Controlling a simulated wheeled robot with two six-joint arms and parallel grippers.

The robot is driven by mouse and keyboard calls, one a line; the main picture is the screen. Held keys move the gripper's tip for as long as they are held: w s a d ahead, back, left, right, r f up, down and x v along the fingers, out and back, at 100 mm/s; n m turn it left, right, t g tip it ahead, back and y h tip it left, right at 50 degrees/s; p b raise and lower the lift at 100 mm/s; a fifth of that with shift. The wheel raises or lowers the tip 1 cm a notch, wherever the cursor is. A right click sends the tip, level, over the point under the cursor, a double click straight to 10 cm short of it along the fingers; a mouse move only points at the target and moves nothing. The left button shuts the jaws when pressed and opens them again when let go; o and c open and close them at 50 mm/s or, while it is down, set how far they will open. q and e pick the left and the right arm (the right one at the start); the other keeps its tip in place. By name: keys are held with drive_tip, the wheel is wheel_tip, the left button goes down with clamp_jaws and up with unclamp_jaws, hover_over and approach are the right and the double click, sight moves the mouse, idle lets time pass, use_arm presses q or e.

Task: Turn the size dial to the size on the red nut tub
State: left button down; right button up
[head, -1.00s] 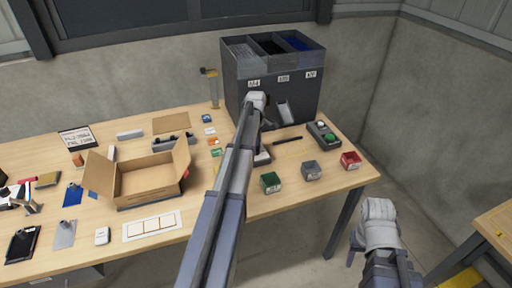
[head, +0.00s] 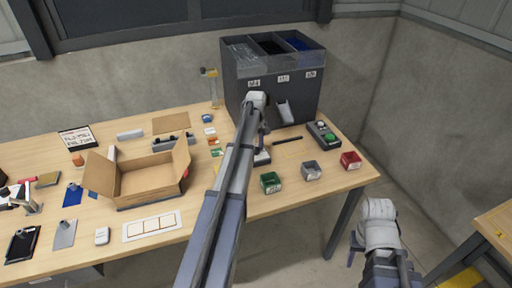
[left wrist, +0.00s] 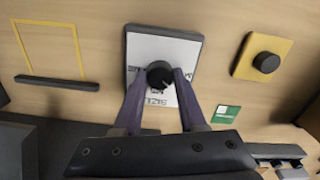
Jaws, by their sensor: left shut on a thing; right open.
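The size dial is a black round knob (left wrist: 160,75) on a white-faced plate (left wrist: 190,48) with dark printing, in the left wrist view. My left gripper (left wrist: 161,82) is shut on this knob, one finger on each side. The fingers cover part of the printing, which I cannot read. In the head view my left arm hides most of the dial; a plate edge (head: 262,158) shows beside it. The red nut tub (head: 350,160) stands near the table's right edge, its pale label too small to read. My right gripper (head: 356,250) is open and empty, off the table's front right.
A green tub (head: 270,183) and a grey tub (head: 312,171) stand left of the red one. Behind is the dark feeder (head: 262,98); a green-button box (head: 323,134) stands right. Another knob (left wrist: 266,62) sits on a yellow plate. An open carton (head: 150,185) stands left.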

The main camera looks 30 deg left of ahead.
sight(256, 149)
use_arm(q)
drive_tip(key=m, duration=0.5)
drive_tip(key=shift+m, duration=0.3)
drive_tip(key=m, duration=0.5)
drive_tip(key=shift+m, duration=0.6)
drive_tip(key=shift+c, duration=2.4)
unclamp_jaws()
drive_tip(key=shift+r, duration=0.15)
wheel_tip(256, 149, up, 8)
drive_tip(key=p, duration=0.8)
drive_tip(key=shift+f, duration=0.2)
